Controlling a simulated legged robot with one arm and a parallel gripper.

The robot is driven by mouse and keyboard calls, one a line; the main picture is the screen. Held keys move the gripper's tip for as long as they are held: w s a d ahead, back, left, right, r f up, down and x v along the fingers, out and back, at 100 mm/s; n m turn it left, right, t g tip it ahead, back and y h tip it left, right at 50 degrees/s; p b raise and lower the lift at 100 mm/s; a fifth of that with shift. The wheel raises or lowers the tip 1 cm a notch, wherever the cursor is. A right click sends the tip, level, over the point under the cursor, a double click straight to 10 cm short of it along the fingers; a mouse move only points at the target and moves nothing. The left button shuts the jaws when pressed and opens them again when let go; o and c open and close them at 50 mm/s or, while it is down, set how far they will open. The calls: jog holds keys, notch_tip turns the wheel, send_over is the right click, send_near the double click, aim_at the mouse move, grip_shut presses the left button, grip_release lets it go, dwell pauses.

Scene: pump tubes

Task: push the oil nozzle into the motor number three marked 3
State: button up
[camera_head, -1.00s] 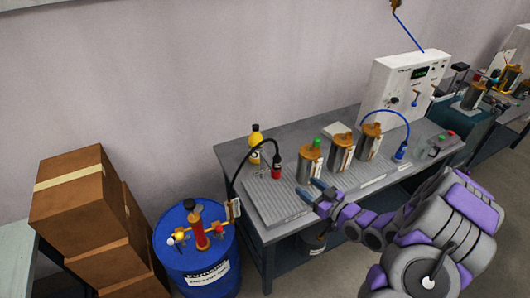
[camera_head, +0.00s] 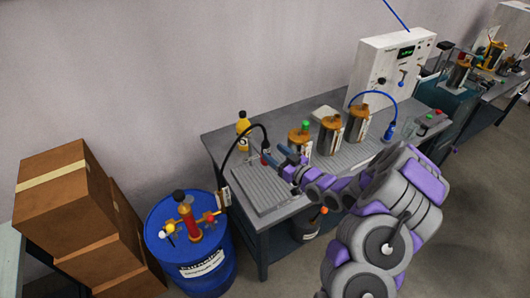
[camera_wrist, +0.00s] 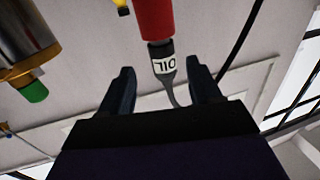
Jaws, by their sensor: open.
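The oil nozzle (camera_head: 265,158) stands on the bench with a black hose arching from its top to the left; my gripper partly covers it in the head view. In the wrist view its red body and black part with an "OIL" label (camera_wrist: 163,66) show between the open fingers of my gripper (camera_wrist: 162,84), and I cannot tell whether they touch it. My gripper (camera_head: 283,160) is open at the nozzle. Three metal motors with orange tops stand to its right: one with a green cap (camera_head: 299,141), a middle one (camera_head: 331,134) and a right one (camera_head: 359,124). Their numbers are unreadable.
A yellow bottle (camera_head: 243,128) stands behind the nozzle. A blue nozzle (camera_head: 389,130) with a blue hose and a white control box (camera_head: 390,68) are at the right. A blue drum (camera_head: 190,262) and cardboard boxes (camera_head: 62,197) stand left of the grey bench (camera_head: 222,137).

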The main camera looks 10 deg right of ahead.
aim_at(269, 152)
jog(key=shift+a+f+b+x, duration=0.15)
jog(key=shift+b+x, duration=0.15)
jog(key=shift+x, duration=0.7)
jog(key=shift+f+b+x, duration=0.15)
jog(key=shift+b+x, duration=0.15)
jog(key=shift+x, duration=0.7)
jog(key=shift+a+f+b+x, duration=0.1)
jog(key=shift+f+b+x, duration=0.15)
jog(key=shift+x, duration=0.75)
jog(key=shift+w+a+r, duration=0.1)
jog(key=shift+w+a, duration=0.1)
jog(key=shift+w, duration=0.1)
jog(key=c, duration=1.1)
